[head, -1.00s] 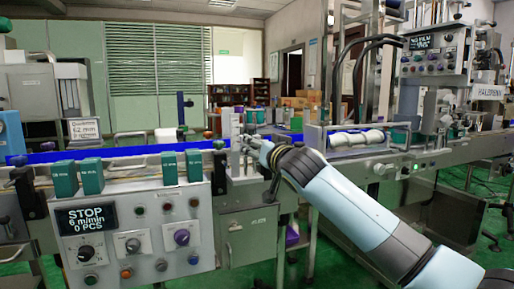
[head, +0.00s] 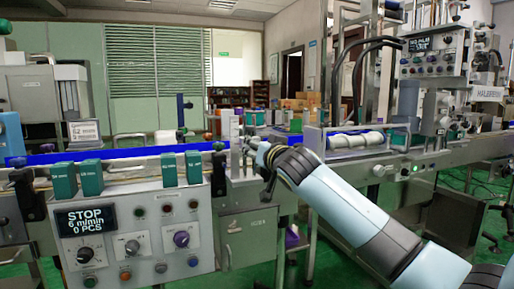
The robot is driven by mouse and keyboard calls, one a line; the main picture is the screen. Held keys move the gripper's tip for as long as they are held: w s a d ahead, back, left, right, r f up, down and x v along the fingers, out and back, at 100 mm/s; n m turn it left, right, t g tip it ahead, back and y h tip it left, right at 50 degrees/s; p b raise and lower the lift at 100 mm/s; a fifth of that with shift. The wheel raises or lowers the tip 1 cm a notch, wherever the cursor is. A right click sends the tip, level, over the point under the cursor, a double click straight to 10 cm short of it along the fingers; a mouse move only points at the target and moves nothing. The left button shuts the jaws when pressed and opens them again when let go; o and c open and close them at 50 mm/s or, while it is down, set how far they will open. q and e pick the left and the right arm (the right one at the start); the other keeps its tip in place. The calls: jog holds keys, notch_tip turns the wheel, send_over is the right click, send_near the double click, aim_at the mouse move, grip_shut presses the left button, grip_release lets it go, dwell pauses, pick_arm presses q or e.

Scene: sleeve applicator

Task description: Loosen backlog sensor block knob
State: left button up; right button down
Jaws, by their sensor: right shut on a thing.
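My right gripper (head: 262,152) reaches in from the lower right to the metal sensor block (head: 236,150) at the end of the blue conveyor. It is shut on the small knob at the block's right side. The fingers and wrist cover most of the knob, so its turn position cannot be seen. My left gripper is not in view.
A control panel (head: 150,240) with a STOP display (head: 86,218) stands at front left. Green cartons (head: 193,167) stand along the blue conveyor (head: 110,153). A metal cabinet (head: 249,232) is below the block.

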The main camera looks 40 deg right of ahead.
jog(key=shift+f+n+p, duration=0.1)
jog(key=shift+n+p, duration=5.7)
jog(key=shift+n, duration=8)
jog(key=c, duration=1)
grip_release()
